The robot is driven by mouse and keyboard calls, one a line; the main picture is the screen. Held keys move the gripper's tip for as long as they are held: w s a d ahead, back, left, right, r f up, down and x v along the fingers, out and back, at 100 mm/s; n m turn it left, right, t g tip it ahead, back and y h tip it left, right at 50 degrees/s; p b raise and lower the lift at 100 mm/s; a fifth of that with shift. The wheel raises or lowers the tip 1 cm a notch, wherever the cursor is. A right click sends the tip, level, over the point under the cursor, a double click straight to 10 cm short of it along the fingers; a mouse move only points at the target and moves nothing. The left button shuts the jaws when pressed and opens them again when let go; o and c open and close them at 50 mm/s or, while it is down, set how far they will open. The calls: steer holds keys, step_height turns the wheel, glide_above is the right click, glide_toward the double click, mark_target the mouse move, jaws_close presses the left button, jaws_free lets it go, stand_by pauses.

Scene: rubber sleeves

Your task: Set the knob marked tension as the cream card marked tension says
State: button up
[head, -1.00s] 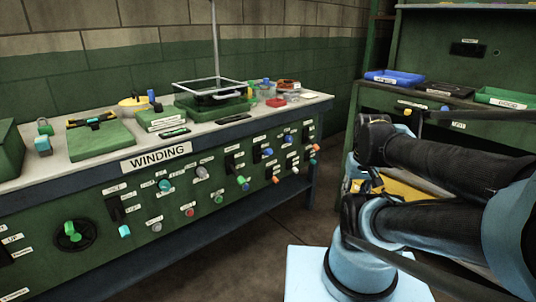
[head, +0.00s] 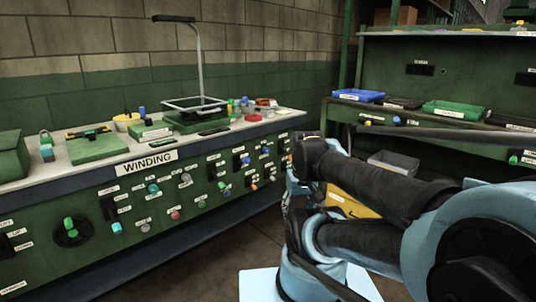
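The bench front panel (head: 30,210) marked WINDING carries several knobs, switches and small white labels. The labels by the knobs are too small to read, so I cannot tell which knob is marked tension. A large green knob on a black disc (head: 72,231) is at the left. A teal knob (head: 153,188), a grey knob (head: 186,178) and a red knob (head: 175,215) are in the middle. I cannot make out a cream card marked tension. My arm's links fill the lower right, but my gripper does not show.
The bench top (head: 70,173) holds green blocks, a wire-framed tray (head: 196,118) and small parts. A second green bench at the right holds a blue tray (head: 357,96) and a green tray (head: 455,111). Dark floor (head: 215,262) lies clear before the WINDING bench.

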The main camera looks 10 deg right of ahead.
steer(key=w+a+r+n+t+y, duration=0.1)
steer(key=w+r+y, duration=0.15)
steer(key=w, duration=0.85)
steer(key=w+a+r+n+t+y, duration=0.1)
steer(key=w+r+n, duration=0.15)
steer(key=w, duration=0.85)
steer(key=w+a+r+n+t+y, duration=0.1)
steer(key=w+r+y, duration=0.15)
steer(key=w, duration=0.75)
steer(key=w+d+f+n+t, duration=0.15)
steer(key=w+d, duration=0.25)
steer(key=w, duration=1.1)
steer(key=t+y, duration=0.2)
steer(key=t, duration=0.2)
glide_toward(268, 150)
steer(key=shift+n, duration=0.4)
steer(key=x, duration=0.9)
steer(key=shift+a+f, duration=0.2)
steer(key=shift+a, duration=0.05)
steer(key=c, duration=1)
